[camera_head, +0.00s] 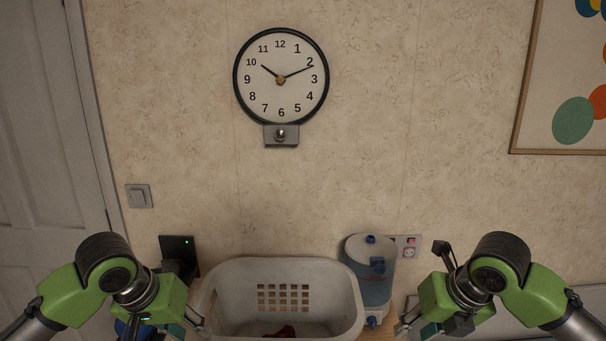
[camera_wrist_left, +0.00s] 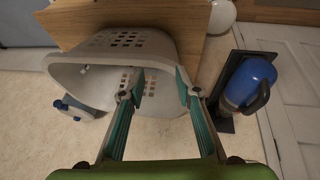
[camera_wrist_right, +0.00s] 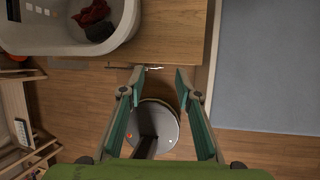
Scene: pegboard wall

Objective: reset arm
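My left gripper (camera_head: 190,324) is at the lower left in the head view, beside the left side of the white laundry basket. Its two fingers (camera_wrist_left: 160,90) are spread apart and empty in the left wrist view. My right gripper (camera_head: 408,326) is at the lower right in the head view, to the right of the basket and the water dispenser. Its fingers (camera_wrist_right: 160,85) are spread apart with nothing between them in the right wrist view.
The white basket (camera_head: 220,290) holds dark red cloth (camera_wrist_right: 92,12). A blue water dispenser (camera_head: 372,285) stands behind it at right. A clock (camera_head: 281,100) hangs on the wall. A blue kettle-like object (camera_wrist_left: 248,82) sits on a black base. A round bin (camera_wrist_right: 155,125) is below.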

